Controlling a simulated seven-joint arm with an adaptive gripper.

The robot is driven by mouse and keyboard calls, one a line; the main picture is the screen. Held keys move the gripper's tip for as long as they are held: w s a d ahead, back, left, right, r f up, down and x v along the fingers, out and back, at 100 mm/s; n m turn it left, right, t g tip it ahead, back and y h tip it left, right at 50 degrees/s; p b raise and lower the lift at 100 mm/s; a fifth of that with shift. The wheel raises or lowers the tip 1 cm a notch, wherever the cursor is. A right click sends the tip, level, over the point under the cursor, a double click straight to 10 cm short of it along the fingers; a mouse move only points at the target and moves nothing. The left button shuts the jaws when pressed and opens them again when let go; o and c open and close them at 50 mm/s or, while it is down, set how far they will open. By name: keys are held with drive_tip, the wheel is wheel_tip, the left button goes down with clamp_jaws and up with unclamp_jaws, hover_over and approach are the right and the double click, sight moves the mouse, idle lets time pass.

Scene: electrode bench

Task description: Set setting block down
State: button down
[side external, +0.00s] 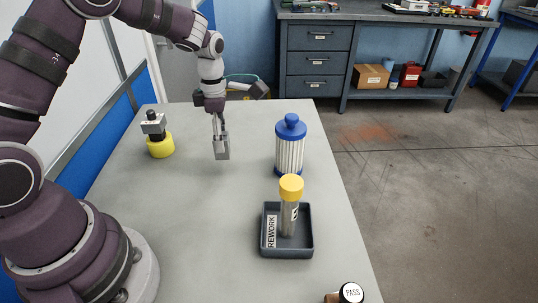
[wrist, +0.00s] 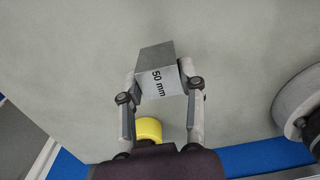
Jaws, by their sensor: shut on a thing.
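The setting block is a grey metal block (side external: 222,153) in the side external view, left of the blue-capped canister. In the wrist view the block (wrist: 158,82) carries the marking "50 mm". My gripper (side external: 217,137) points down and is shut on the block, with one finger on each side of it in the wrist view (wrist: 160,92). The block is upright at or just above the grey table (side external: 190,220). I cannot tell whether its underside touches the table.
A yellow-based black and grey fixture (side external: 160,146) stands left of the block. A blue and white ribbed canister (side external: 289,150) stands to the right. A REWORK tray (side external: 304,251) holds a yellow-capped cylinder (side external: 290,212). A PASS-labelled item (side external: 350,293) is at the front. Table around the block is clear.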

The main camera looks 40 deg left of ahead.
drive_tip(key=w, duration=0.3)
drive_tip(key=shift+w+a+f, duration=0.15)
drive_tip(key=shift+w+a, duration=0.1)
drive_tip(key=shift+a, duration=0.15)
drive_tip(key=shift+f, duration=1.7)
drive_tip(key=c, duration=0.7)
unclamp_jaws()
drive_tip(key=shift+f, duration=0.15)
drive_tip(key=shift+o, duration=0.2)
